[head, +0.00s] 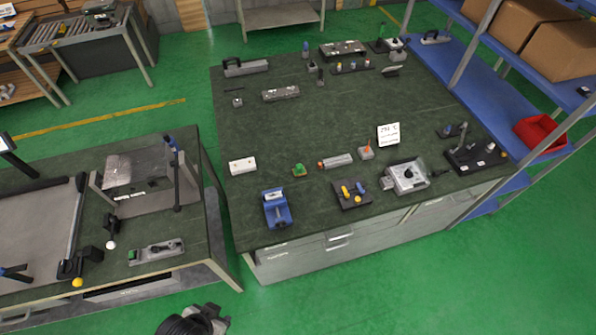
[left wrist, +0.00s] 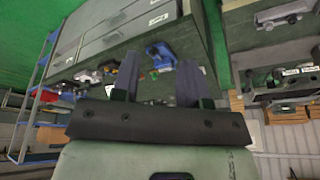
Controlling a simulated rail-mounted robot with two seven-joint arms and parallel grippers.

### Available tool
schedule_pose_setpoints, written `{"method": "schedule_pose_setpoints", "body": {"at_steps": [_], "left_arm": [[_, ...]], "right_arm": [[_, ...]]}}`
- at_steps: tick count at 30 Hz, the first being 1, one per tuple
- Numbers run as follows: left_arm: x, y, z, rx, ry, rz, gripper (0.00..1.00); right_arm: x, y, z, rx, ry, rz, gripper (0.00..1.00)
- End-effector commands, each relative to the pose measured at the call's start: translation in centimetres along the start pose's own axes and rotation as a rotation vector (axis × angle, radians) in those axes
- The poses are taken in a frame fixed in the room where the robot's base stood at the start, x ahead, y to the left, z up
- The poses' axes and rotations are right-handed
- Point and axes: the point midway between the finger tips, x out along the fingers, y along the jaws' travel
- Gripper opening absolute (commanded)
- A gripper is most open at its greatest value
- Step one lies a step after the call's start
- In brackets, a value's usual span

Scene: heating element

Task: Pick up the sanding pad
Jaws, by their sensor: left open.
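No thing is labelled as the sanding pad. A small green and yellowish block (head: 299,170) on the dark green bench top may be it, but it is too small to be sure. A white block (head: 242,166) lies left of it. My left gripper (head: 205,318) is at the bottom of the head view, in front of the bench and well apart from these blocks. In the left wrist view my left gripper (left wrist: 158,64) shows two dark fingers spread apart with nothing between them. My right gripper is not in view.
The bench (head: 340,120) holds a blue vise (head: 277,208) at its front left, a grey device (head: 405,175), a tool block (head: 351,194) and a sign (head: 389,134). A second bench (head: 200,235) stands at left, a blue shelf (head: 430,70) at right. The bench's middle is clear.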

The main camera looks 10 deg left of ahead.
Motion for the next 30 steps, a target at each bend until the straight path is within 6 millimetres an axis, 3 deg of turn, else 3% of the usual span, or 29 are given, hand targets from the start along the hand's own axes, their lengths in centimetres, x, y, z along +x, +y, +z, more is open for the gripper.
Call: {"method": "schedule_pose_setpoints", "body": {"at_steps": [9,16,23,26,30], "left_arm": [[0.0,0.0,0.0,0.000,0.000,0.000,0.41],[0.0,0.0,0.0,0.000,0.000,0.000,0.63],[0.1,0.0,-0.1,0.000,0.001,0.000,0.63],[0.9,-0.2,-1.2,0.001,0.034,-0.006,0.63],[2.9,-1.3,-5.4,0.011,0.152,-0.034,0.63]], "right_arm": [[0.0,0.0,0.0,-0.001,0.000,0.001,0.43],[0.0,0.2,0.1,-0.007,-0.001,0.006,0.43],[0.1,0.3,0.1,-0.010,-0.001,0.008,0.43],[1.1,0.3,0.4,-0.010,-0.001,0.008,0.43],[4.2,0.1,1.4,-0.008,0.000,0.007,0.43]]}}
